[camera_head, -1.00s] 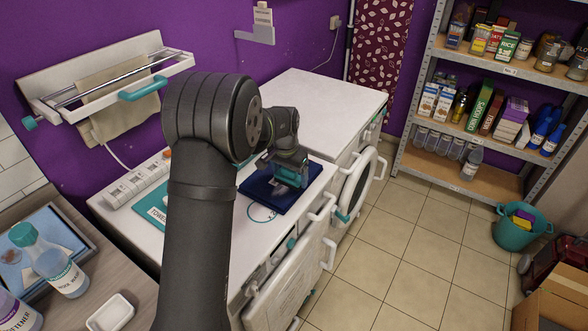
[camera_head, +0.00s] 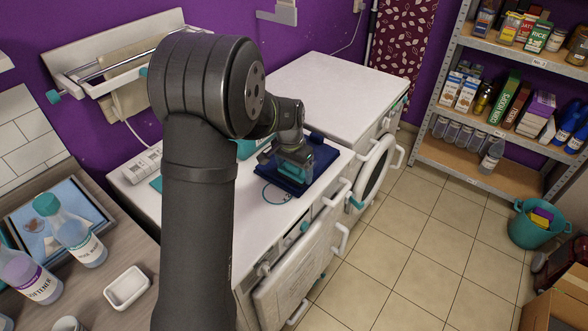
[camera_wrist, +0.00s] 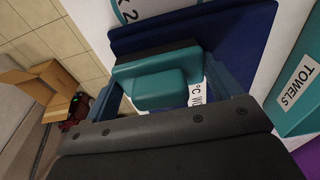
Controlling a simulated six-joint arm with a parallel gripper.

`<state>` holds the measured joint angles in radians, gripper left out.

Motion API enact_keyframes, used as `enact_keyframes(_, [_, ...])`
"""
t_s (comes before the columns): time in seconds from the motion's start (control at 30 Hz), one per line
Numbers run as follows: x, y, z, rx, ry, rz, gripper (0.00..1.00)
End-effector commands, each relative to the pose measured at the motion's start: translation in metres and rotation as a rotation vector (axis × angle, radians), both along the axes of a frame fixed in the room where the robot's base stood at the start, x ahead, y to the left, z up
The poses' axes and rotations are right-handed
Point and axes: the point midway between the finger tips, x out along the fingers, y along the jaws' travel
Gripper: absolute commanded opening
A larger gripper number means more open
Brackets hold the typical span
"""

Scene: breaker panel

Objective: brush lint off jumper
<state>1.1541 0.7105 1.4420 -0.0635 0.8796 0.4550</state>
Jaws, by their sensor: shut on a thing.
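The jumper (camera_head: 325,157) is a dark blue folded cloth lying flat on the white machine top; it also shows in the wrist view (camera_wrist: 235,35). My gripper (camera_head: 290,162) is over its left part and hides some of it. In the wrist view my gripper (camera_wrist: 160,88) is shut on a teal brush (camera_wrist: 158,90), one finger at each side. The brush has a dark pad or head beyond the handle, at the jumper. I cannot tell whether it touches the cloth. No lint can be made out.
A teal item labelled TOWELS (camera_wrist: 300,90) lies beside the jumper. Bottles (camera_head: 80,235) and a white dish (camera_head: 127,288) stand on the left counter. A wall drying rack (camera_head: 110,65) is behind my arm. The white machine top (camera_head: 330,90) at the back is clear.

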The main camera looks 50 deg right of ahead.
Motion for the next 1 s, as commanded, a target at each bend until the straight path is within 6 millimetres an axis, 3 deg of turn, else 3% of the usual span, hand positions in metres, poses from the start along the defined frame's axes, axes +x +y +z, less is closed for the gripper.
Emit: enact_keyframes(1.0, [0.000, -0.093, -0.001, 0.001, 0.000, -0.002, 0.58])
